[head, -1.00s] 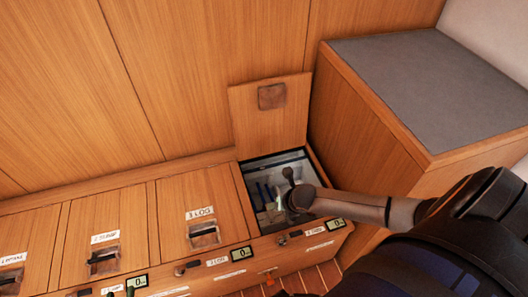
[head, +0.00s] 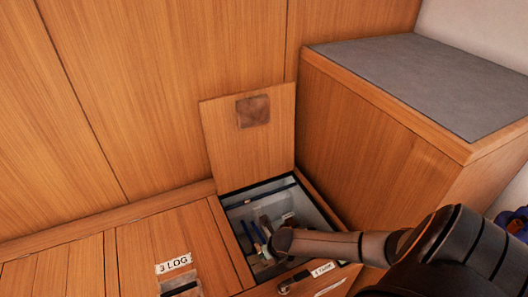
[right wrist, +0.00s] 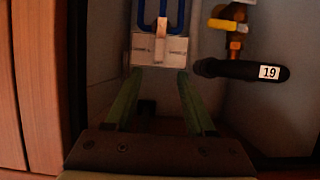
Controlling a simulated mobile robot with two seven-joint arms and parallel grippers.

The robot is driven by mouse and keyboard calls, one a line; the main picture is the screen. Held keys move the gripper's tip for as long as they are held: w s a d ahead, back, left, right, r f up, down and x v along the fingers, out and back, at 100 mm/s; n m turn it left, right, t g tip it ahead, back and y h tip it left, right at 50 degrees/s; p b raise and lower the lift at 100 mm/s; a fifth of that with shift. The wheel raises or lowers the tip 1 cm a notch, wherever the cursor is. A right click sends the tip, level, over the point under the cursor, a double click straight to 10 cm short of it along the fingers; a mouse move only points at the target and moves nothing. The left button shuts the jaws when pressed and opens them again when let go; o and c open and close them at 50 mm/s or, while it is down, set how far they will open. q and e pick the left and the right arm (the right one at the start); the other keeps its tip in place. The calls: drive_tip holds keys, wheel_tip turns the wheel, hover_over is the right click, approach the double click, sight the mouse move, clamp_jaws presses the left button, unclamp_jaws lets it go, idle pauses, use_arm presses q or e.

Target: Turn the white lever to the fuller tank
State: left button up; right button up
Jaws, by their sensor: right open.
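In the right wrist view, a pale white block (right wrist: 148,50) with a narrow pale tab (right wrist: 160,28) sits under blue tubes (right wrist: 176,12) at the top middle. I cannot tell for sure which part is the white lever. My right gripper (right wrist: 163,74) is open, its two green fingers pointing at the block's near edge with nothing seen between them; contact is unclear. In the head view my right arm reaches into an open locker (head: 270,186), where blue lines (head: 256,232) show. The gripper itself is hidden there. No tank level is readable. My left gripper is out of view.
A black handle tagged 19 (right wrist: 236,69) and a brass valve with a yellow handle (right wrist: 220,24) stand right of the fingers. The raised lid (head: 246,150) leans behind the locker. A grey-topped wooden box (head: 420,80) stands to the right, a closed hatch labelled LOG to the left.

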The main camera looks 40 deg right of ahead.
drive_tip(key=b+x, duration=0.5)
drive_tip(key=x, duration=0.4)
drive_tip(key=shift+f+b, duration=0.3)
drive_tip(key=shift+b, duration=0.1)
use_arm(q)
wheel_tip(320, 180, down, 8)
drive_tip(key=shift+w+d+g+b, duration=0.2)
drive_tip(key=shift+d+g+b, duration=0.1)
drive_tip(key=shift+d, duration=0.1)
use_arm(e)
drive_tip(key=shift+w+f, duration=0.25)
drive_tip(key=shift+f, duration=0.2)
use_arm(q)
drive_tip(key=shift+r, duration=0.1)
use_arm(e)
clamp_jaws()
